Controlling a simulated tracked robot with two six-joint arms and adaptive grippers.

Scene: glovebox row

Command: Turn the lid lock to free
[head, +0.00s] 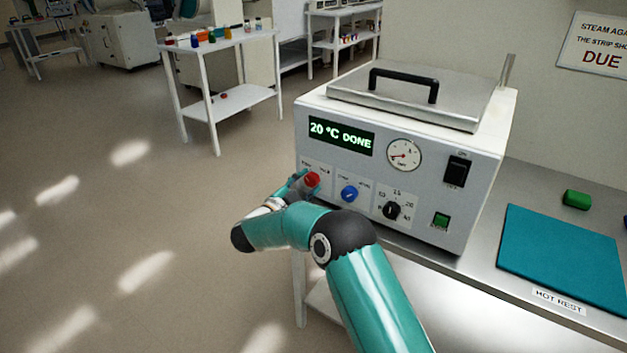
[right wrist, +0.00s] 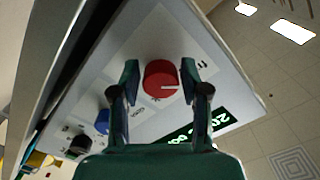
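A steam cabinet (head: 335,165) with a handled steel lid (head: 415,88) stands on a bench, its lid down. Its display (head: 341,136) reads "20 °C DONE". A red knob (head: 312,180) is at the front panel's left end, with a blue knob (head: 349,193) beside it; their labels are too small to read. My right gripper (head: 303,183) is at the red knob. In the right wrist view the open fingers (right wrist: 160,75) stand either side of the red knob (right wrist: 160,84), with small gaps. Its white pointer line faces right in that view. My left gripper is out of view.
A black dial (head: 391,211), black switch (head: 457,169) and green button (head: 441,220) are further right on the panel. The floor at left is clear.

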